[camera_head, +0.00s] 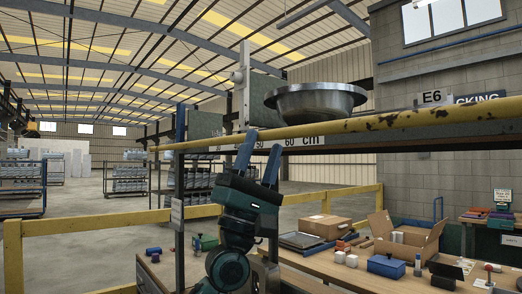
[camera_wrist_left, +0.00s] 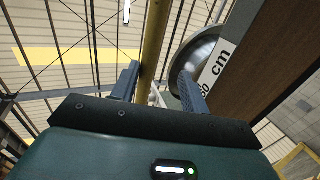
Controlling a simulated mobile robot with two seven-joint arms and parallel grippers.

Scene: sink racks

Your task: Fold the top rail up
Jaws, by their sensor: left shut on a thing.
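The top rail (camera_head: 350,127) is a long yellow bar with chipped, dark-worn paint. It runs across the front of the rack's upper shelf, rising slightly to the right. My left gripper (camera_head: 262,142) reaches up from below and is shut on the rail. In the left wrist view the rail (camera_wrist_left: 153,45) runs up between the two blue-grey fingers of this gripper (camera_wrist_left: 160,85). A round steel sink bowl (camera_head: 315,99) sits on the shelf behind the rail and also shows in the left wrist view (camera_wrist_left: 198,52). My right gripper is not in view.
A size label reading "60 cm" (camera_head: 304,141) is on the shelf edge just right of my gripper. Below right, a workbench (camera_head: 340,276) holds an open cardboard box (camera_head: 408,238), a blue box (camera_head: 386,266) and small parts. A yellow guard rail (camera_head: 100,220) stands behind at left.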

